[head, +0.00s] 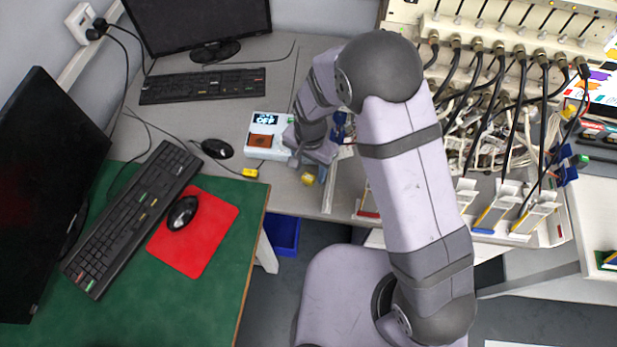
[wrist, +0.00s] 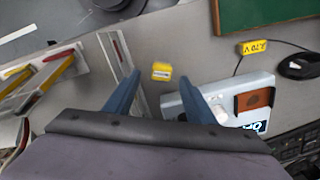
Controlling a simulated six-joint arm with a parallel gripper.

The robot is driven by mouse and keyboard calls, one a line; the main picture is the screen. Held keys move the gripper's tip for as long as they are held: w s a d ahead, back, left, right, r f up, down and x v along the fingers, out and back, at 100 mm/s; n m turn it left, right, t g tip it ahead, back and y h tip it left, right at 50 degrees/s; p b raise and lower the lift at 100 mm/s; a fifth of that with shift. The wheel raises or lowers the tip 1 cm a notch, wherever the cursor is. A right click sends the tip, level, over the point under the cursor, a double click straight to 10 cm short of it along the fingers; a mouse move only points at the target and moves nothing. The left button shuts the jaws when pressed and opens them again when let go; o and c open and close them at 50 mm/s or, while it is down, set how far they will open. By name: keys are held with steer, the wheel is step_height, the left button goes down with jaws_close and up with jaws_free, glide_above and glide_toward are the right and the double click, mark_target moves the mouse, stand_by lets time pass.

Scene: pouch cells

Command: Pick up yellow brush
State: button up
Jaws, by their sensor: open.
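A small yellow block-like piece with a pale label (wrist: 161,71) lies on the grey bench in the wrist view, between and just beyond my fingertips. It also shows in the head view (head: 307,179), just below my gripper (head: 308,168). I cannot tell whether this is the yellow brush. Long thin yellow strips (head: 490,211) stand in white holders at the right; one such strip (wrist: 16,81) shows at the left of the wrist view. My gripper (wrist: 160,78) is open, with its two blue fingers apart and nothing between them that I can see held.
A white device with a display and brown pad (head: 266,136) stands close beside my gripper. A yellow cable tag (head: 250,172) lies near it. A metal rail (wrist: 118,62) and cabled racks are on the other side. A green desk (head: 120,270) holds keyboard and mouse.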

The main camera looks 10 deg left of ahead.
mark_target(309, 176)
steer(key=shift+a+f+p, duration=0.1)
steer(key=shift+f+p, duration=0.65)
steer(key=shift+f, duration=1.45)
steer(key=c, duration=1.2)
steer(key=shift+r, duration=0.2)
steer(key=shift+r+b, duration=1.25)
steer(key=shift+r, duration=3.6)
